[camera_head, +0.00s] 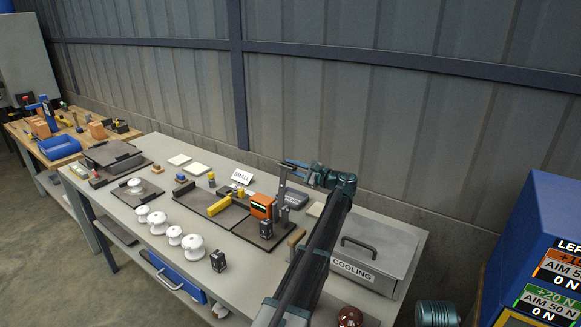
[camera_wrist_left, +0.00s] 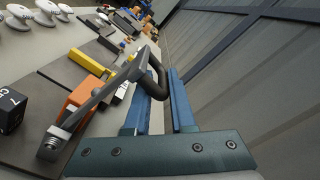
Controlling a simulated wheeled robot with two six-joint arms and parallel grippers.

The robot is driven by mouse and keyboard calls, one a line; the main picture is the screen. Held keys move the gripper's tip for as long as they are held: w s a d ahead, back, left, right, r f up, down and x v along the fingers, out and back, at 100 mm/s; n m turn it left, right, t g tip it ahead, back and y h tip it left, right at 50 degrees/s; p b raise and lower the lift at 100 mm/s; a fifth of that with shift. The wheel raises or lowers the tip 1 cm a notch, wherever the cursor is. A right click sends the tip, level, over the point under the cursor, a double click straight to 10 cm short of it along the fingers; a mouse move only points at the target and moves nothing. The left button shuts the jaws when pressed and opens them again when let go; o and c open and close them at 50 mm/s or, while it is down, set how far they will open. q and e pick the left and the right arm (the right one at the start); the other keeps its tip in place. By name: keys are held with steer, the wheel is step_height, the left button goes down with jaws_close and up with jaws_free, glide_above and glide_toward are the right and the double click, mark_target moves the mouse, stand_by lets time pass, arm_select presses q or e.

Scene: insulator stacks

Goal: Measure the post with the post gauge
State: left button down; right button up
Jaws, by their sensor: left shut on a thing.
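My left gripper (camera_head: 304,170) is above the back of the bench. In the left wrist view its blue fingers (camera_wrist_left: 160,103) are closed around a dark curved handle (camera_wrist_left: 154,77). The handle joins a flat grey metal bar (camera_wrist_left: 95,102), bolted at its lower end. In the head view this bar (camera_head: 281,188) stands upright beside an orange block (camera_head: 261,206) on a dark base plate (camera_head: 268,234); this appears to be the post gauge. A yellow bar (camera_head: 219,207) lies left of the orange block. Several white spool-shaped insulators stand on the bench, one of them (camera_head: 193,246) at the front; which is the post is unclear.
A lidded metal box marked COOLING (camera_head: 374,250) stands at the bench's right end. A SMALL sign (camera_head: 242,176) and pale tiles (camera_head: 202,169) are at the back. The wall (camera_head: 400,130) is close behind.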

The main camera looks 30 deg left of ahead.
arm_select(q)
steer(key=shift+r, duration=0.3)
steer(key=s+n, duration=0.8)
steer(key=s, duration=0.3)
steer(key=s+a+f+n+b, duration=0.1)
steer(key=s+f+n+b, duration=0.8)
steer(key=s, duration=0.1)
steer(key=shift+a+f+b, duration=0.3)
steer(key=shift+b, duration=0.05)
stand_by(0.3)
